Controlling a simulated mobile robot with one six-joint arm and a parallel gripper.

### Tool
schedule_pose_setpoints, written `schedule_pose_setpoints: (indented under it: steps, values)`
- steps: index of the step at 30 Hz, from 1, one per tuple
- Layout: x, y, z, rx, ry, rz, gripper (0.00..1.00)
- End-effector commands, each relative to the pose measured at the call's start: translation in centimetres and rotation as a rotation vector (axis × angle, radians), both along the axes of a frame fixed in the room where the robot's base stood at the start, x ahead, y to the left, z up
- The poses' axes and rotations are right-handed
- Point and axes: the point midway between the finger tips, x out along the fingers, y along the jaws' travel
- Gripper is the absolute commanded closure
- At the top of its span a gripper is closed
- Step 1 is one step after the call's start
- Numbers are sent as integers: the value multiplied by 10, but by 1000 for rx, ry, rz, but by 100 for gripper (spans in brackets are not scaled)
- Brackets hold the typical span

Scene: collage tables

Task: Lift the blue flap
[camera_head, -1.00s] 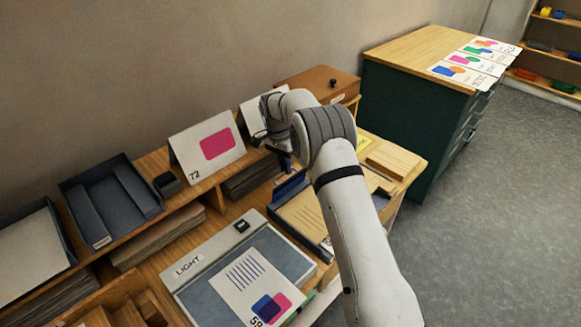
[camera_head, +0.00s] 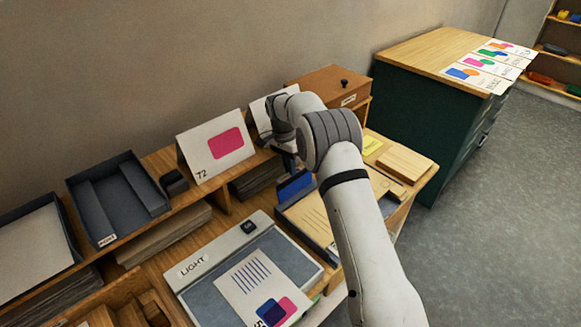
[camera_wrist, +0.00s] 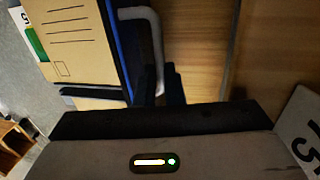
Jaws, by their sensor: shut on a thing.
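The blue flap (camera_head: 294,187) stands tilted up at the back edge of a tray (camera_head: 330,250) holding a tan sheet with lines. In the wrist view the flap (camera_wrist: 116,45) shows nearly edge-on as a blue strip beside the sheet. A grey loop handle (camera_wrist: 154,25) sticks out from it. My gripper (camera_wrist: 160,78) is shut on the handle, whose end runs between the two dark fingers. In the head view my wrist hides most of the gripper, just above the flap.
A light panel (camera_head: 200,260) with a printed sheet lies left of the tray. A tent card marked 72 (camera_head: 215,148) stands on the shelf behind. A wooden block (camera_head: 405,163) lies to the right. A green cabinet (camera_head: 420,125) stands beyond.

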Motion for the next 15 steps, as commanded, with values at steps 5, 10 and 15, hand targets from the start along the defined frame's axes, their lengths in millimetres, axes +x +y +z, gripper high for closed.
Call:
schedule_pose_setpoints:
  steps: [5,10,15]
  values:
    - [-3,0,-5,-4,12,2,79]
    - [-2,0,-3,-2,7,1,69]
    - [-1,1,-1,-2,4,2,69]
